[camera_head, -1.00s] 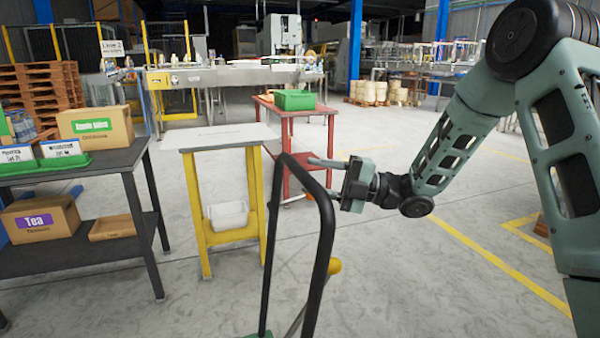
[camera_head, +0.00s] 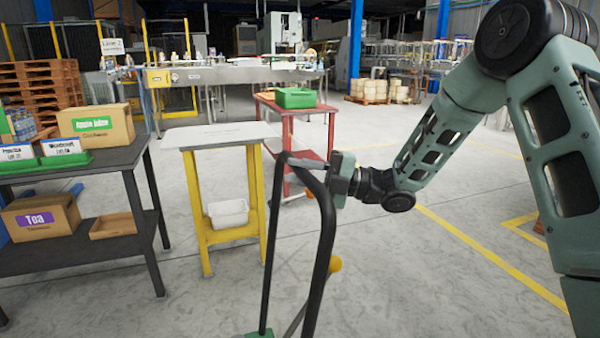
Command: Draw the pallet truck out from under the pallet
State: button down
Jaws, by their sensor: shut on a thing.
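The pallet truck's black looped handle (camera_head: 325,240) stands upright in the lower middle of the view. My gripper (camera_head: 298,162) reaches in from the right and is shut on the top of the handle loop. The truck's forks and the pallet over them are out of view, below the picture.
A yellow-legged table (camera_head: 215,135) stands just left of the handle, with a dark shelf table (camera_head: 95,160) farther left. A red table (camera_head: 325,110) with a green crate (camera_head: 295,98) stands behind. The floor (camera_head: 450,190) to the right is mostly clear, with yellow lines.

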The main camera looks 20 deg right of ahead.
jog(key=d+b, duration=0.2)
jog(key=d, duration=1.2)
jog(key=shift+d+b, duration=0.2)
jog(key=shift+b, duration=0.15)
jog(key=c, duration=1.2)
grip_release()
jog(key=shift+r, duration=0.1)
jog(key=shift+d, duration=0.1)
jog(key=v, duration=1.7)
jog(key=shift+d, duration=0.2)
